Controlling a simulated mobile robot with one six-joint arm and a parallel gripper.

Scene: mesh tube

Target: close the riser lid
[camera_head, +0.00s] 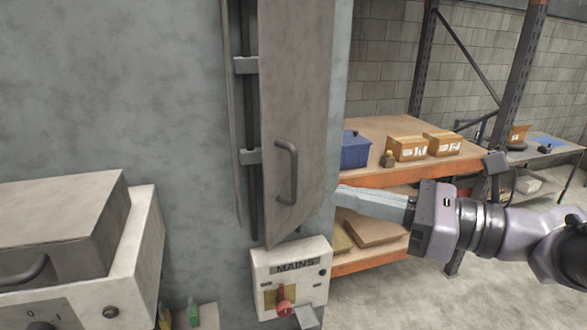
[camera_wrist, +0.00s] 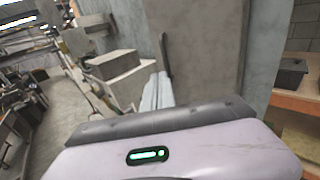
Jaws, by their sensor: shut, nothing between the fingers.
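The riser lid (camera_head: 300,90) is a tall grey panel with a bar handle (camera_head: 287,172). It stands ajar, swung out from the wall, with a gap along its left side showing a dark vertical pipe. My gripper (camera_head: 345,192) comes in from the right, its pale fingers shut and empty, tips at the lid's right edge. Whether they touch the lid or pass behind it is unclear. In the wrist view a grey panel (camera_wrist: 205,50), seemingly the lid, rises beyond the fingers (camera_wrist: 158,90), and a dark upright bar stands close to their tips.
A MAINS switch box (camera_head: 290,277) with a red knob sits below the lid. A bulky pale cabinet (camera_head: 75,250) with a handle stands at the lower left. An orange-edged shelf (camera_head: 385,187) with a blue bin and cartons lies behind my arm. Open floor shows at lower right.

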